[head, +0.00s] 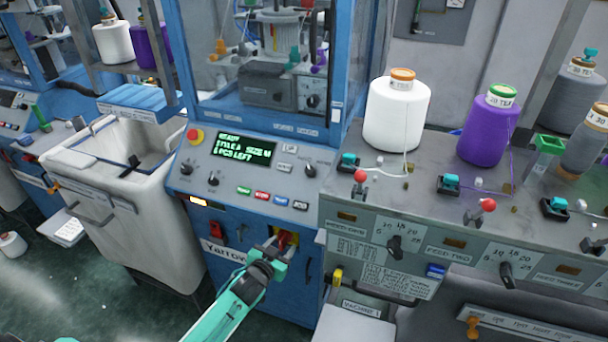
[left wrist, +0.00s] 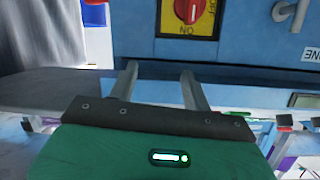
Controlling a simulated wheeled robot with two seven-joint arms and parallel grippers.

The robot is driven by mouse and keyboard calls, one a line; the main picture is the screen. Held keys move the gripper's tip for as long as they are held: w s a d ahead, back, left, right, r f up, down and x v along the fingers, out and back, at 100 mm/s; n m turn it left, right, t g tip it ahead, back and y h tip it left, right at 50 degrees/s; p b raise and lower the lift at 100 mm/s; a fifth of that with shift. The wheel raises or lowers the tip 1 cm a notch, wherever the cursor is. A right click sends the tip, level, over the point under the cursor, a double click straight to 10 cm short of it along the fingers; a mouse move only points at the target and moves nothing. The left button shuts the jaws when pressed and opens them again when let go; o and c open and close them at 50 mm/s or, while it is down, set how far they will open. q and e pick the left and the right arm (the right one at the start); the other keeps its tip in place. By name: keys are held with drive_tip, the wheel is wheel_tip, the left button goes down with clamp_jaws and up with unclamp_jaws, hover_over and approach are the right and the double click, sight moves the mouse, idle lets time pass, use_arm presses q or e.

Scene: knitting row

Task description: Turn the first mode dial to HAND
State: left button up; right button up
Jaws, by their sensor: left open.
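A blue machine has a sloped grey control panel (head: 235,180) with a lit green-text display (head: 244,148). Black knobs sit on the panel, at left (head: 186,168), lower left (head: 213,180) and right (head: 310,170). Their lettering is too small to read, so I cannot tell which is the mode dial. My left gripper (head: 278,246) is open and empty, low at the machine's blue front. In the left wrist view, its two fingers (left wrist: 160,76) point toward a red rotary switch (left wrist: 188,10) on a yellow plate marked ON and OFF, apart from it. My right gripper is not in view.
A red-and-yellow button (head: 195,136) is at the panel's upper left. A white bin (head: 150,215) stands left. On the right, a grey bench (head: 430,165) carries yarn cones and red-knobbed levers. A yellow-ended handle (head: 338,277) sticks out right of my gripper.

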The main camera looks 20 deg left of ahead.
sight(309, 170)
use_arm(q)
wheel_tip(309, 170, up, 17)
drive_tip(key=w+d+t+h, duration=0.1)
drive_tip(key=w+d+t, duration=0.1)
drive_tip(key=t, duration=0.1)
drive_tip(key=w+p, duration=0.1)
drive_tip(key=w, duration=0.3)
drive_tip(key=w+p, duration=0.1)
drive_tip(key=w, duration=0.3)
drive_tip(key=w+d+p, duration=0.1)
drive_tip(key=w, duration=0.4)
drive_tip(key=shift+p, duration=0.4)
